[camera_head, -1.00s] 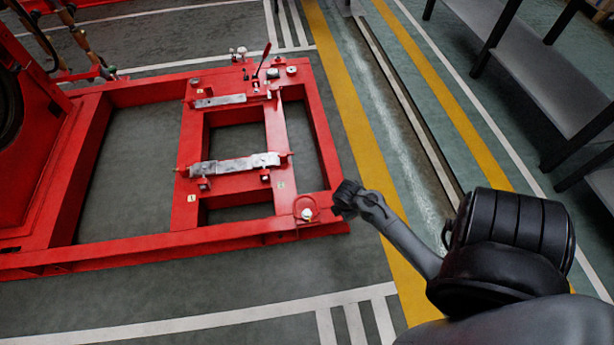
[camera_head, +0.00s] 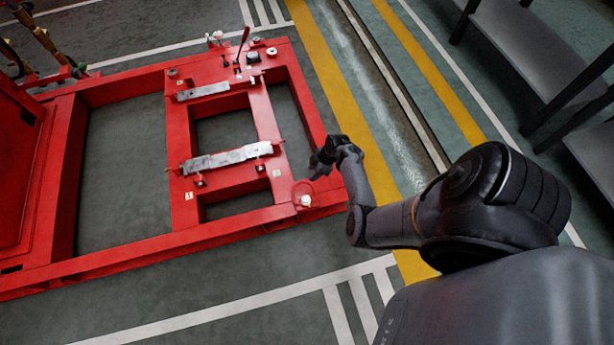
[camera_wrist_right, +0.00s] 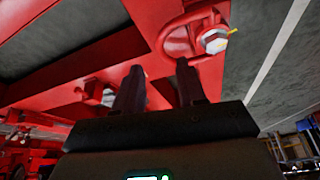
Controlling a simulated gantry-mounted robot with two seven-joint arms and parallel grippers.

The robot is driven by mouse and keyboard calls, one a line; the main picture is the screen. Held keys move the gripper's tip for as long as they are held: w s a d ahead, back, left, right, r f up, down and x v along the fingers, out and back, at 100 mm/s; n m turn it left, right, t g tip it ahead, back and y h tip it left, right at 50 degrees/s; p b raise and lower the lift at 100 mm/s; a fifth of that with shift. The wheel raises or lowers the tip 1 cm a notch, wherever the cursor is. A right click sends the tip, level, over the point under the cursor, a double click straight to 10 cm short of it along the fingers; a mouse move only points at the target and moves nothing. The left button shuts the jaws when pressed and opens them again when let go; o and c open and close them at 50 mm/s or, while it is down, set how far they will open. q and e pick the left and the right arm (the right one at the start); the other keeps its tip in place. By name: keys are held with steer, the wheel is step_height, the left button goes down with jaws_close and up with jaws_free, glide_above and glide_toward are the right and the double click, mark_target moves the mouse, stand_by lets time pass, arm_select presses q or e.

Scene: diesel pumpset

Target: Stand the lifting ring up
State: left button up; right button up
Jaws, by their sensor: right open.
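The red lifting ring (camera_wrist_right: 168,38) lies folded down against the red frame at its near right corner, beside a pale hex bolt (camera_wrist_right: 213,40). In the head view the same corner shows the pale bolt head (camera_head: 306,200); the ring is small and hard to separate from the red steel there. My right gripper (camera_head: 320,164) is over the frame's right edge, just behind this corner. In the right wrist view its two fingers (camera_wrist_right: 160,84) are apart and empty, with the ring ahead, nearest the right finger. My left gripper is not in view.
The red pumpset frame (camera_head: 180,228) has cross members and open bays. A metal bracket bar (camera_head: 228,157) and a lever (camera_head: 243,46) sit on it. Dark benches (camera_head: 510,60) stand at the upper right. The floor right of the frame is clear.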

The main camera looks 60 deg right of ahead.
mark_target(305, 182)
steer(key=b+x, duration=0.3)
steer(key=x, duration=0.2)
steer(key=shift+f, duration=0.35)
steer(key=shift+w+a+f+b, duration=0.1)
steer(key=shift+w+f+b, duration=0.1)
steer(key=shift+f+b, duration=0.45)
steer(key=shift+w+a, duration=0.1)
steer(key=shift+w, duration=0.15)
steer(key=shift+s, duration=0.1)
steer(key=shift+c, duration=0.9)
jaws_close()
